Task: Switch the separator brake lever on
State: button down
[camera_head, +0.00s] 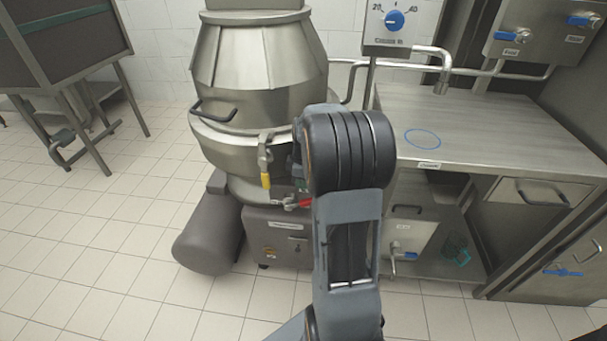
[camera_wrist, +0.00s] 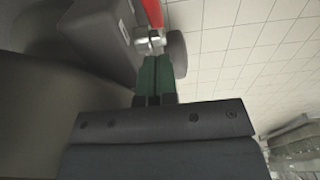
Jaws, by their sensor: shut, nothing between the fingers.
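The separator (camera_head: 262,70) is a large steel drum on a grey base in the head view. A red-handled lever (camera_head: 305,203) points right, low on its front, and a yellow-handled lever (camera_head: 266,180) hangs down just above it. I cannot read which is labelled as the brake. In the wrist view the red handle (camera_wrist: 152,12) runs up from a metal pivot (camera_wrist: 150,43). My gripper (camera_wrist: 157,62) is shut and empty, its green fingertips right at that pivot; I cannot tell whether they touch. In the head view my arm mostly hides the gripper.
A steel table (camera_head: 480,125) stands to the right, with a blue ring (camera_head: 422,139) on its top. A dial panel (camera_head: 393,22) is above it. A grey motor cylinder (camera_head: 207,240) sits low left of the base.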

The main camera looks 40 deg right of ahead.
aim_at(303, 203)
jog(key=shift+s+d+f+b, duration=0.2)
jog(key=shift+f+b, duration=0.05)
jog(key=shift+f, duration=0.5)
jog(key=shift+s+d+f+b, duration=0.25)
jog(key=shift+f, duration=0.45)
jog(key=shift+s+d+f+b, duration=0.2)
jog(key=shift+f+b, duration=0.05)
jog(key=shift+f, duration=0.5)
